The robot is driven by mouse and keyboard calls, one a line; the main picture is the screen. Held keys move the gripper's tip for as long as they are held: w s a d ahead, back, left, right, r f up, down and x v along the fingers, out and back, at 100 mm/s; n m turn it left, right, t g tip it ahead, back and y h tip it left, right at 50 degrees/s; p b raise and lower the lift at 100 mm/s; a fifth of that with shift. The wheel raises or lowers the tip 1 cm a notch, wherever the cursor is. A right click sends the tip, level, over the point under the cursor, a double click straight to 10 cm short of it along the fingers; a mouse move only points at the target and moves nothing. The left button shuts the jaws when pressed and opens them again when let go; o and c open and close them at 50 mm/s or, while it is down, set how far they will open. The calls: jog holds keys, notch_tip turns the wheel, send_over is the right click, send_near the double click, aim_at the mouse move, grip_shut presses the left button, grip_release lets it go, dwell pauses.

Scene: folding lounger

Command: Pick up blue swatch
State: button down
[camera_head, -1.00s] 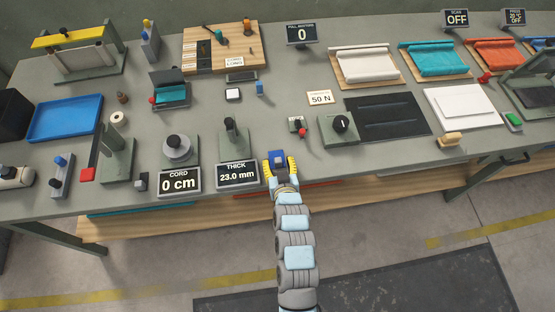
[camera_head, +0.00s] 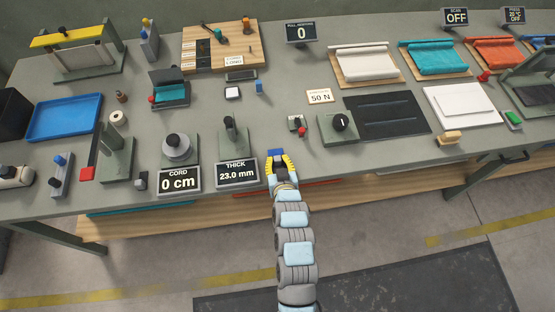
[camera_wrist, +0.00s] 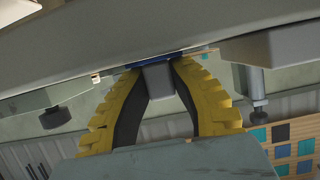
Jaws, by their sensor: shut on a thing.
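The blue swatch (camera_head: 276,153) is a small blue piece at the front edge of the grey workbench, right of the thickness gauge. My gripper (camera_head: 280,161), with yellow ribbed fingers, is shut on it from the front edge of the bench. In the wrist view, the curved fingers of my gripper (camera_wrist: 158,82) close around a small grey block. A thin blue edge of the swatch (camera_wrist: 150,64) shows just past that block; most of the swatch is hidden there.
The thickness gauge (camera_head: 233,135), with a sign reading 23.0 mm (camera_head: 237,173), stands close on the left. A dial box (camera_head: 339,128) and a black mat (camera_head: 388,116) lie to the right. A blue tray (camera_head: 64,118) is far left.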

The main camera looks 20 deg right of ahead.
aim_at(278, 159)
notch_tip(278, 159, up, 3)
jog(key=shift+r, duration=0.1)
jog(key=s+d+r+p, duration=0.1)
jog(key=s+r+p, duration=0.6)
jog(key=s, duration=0.7)
notch_tip(278, 159, up, 3)
jog(key=shift+f, duration=0.1)
